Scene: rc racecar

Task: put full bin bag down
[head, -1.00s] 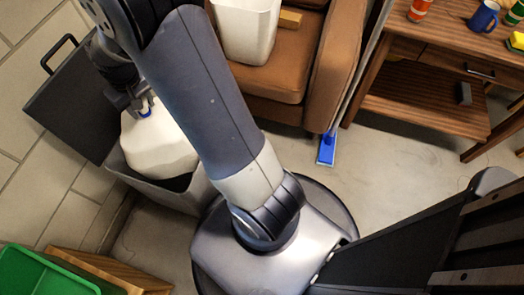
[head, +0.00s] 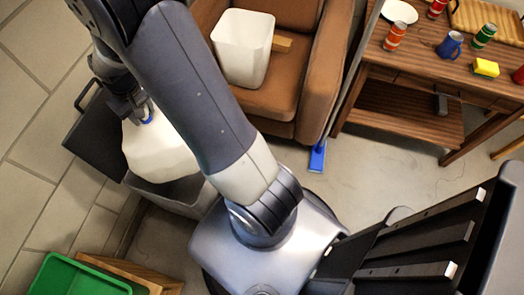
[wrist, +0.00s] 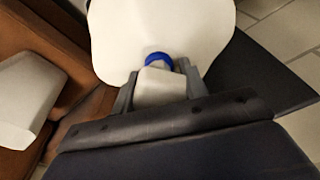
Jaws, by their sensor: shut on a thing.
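A full white bin bag (head: 158,150) with a blue tie at its neck hangs from my gripper (head: 137,112) in the head view. The bag is above and partly over a grey bin (head: 180,192), whose dark lid (head: 97,135) stands open behind and to the left.
A brown armchair (head: 275,88) holds an empty white bin (head: 243,45). A wooden table (head: 415,60) carries cans, a blue mug and a sponge. A blue mop head (head: 317,157) rests on the floor. A green crate (head: 75,275) is at lower left.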

